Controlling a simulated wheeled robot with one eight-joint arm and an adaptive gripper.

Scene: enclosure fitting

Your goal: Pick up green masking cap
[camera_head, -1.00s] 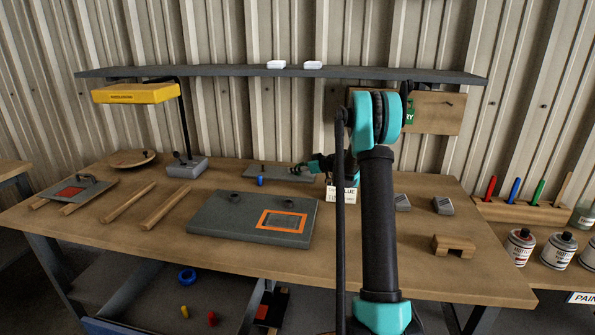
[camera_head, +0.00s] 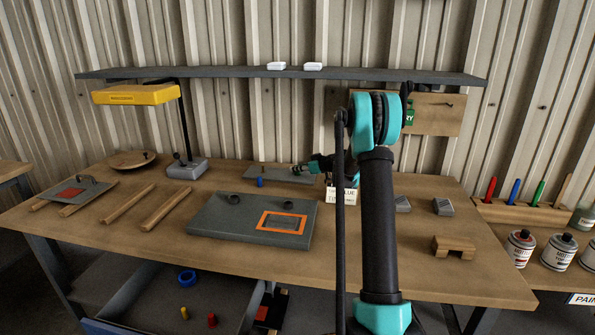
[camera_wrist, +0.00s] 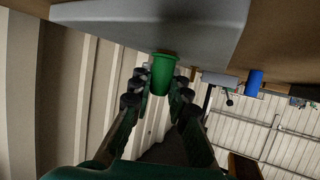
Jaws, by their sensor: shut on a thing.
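The green masking cap (camera_wrist: 162,72) sits between my fingertips in the wrist view. My gripper (camera_wrist: 159,92) is shut on its sides. The cap's rim is against the edge of a grey plate (camera_wrist: 205,25) in that picture; I cannot tell whether they touch. In the head view my gripper (camera_head: 298,169) is over the back of the bench, by the rear grey plate (camera_head: 252,171). The green cap cannot be made out there.
A larger grey panel (camera_head: 215,222) with an orange-framed window lies in front. A white label card (camera_head: 342,195) stands close to my gripper. A yellow lamp (camera_head: 135,94) stands at left, and a dark shelf (camera_head: 230,72) runs above. A wooden block (camera_head: 453,246) is at right.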

